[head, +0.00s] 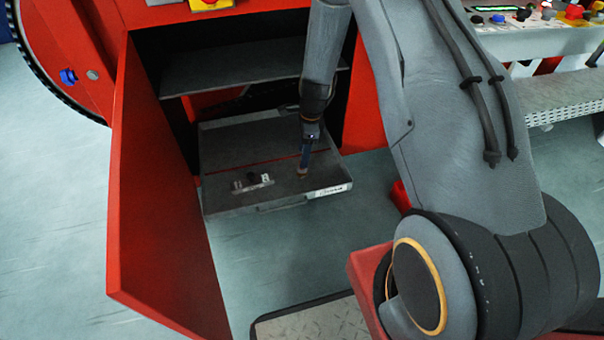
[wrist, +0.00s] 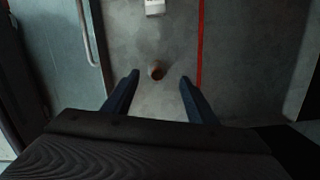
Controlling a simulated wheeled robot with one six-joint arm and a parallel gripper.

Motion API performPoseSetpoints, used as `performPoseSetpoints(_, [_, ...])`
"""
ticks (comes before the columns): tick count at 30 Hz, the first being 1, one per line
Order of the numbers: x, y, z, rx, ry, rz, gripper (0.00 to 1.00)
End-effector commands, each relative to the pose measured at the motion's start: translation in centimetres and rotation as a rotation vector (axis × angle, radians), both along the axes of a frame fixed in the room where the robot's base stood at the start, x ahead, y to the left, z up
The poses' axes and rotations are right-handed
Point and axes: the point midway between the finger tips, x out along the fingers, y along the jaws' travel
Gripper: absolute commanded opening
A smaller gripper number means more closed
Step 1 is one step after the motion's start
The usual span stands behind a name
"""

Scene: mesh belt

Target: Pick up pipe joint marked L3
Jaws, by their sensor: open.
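In the head view my gripper (head: 305,162) points down into the right part of the drawer.
The grey drawer (head: 225,203) is pulled out of a red cabinet, its red door (head: 160,190) open at left. A metal fitting with a dark knob (head: 252,181) lies left of my gripper. A shelf (head: 240,70) hangs above the drawer's back. A red line crosses the drawer.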

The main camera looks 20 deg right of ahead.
Motion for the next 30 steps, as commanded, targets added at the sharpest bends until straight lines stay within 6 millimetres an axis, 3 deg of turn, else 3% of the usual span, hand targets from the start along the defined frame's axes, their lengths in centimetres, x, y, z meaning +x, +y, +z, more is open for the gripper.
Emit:
performPoseSetpoints(11, [-0.2, 0.3, -3.4, 0.001, 0.003, 0.000, 0.52])
performPoseSetpoints(19, [-0.3, 0.5, -7.0, 0.001, 0.003, 0.002, 0.52])
performPoseSetpoints(27, [-0.3, 0.6, -7.3, 0.000, 0.001, 0.002, 0.52])
performPoseSetpoints(30, [-0.3, 0.6, -7.3, 0.000, 0.001, 0.002, 0.37])
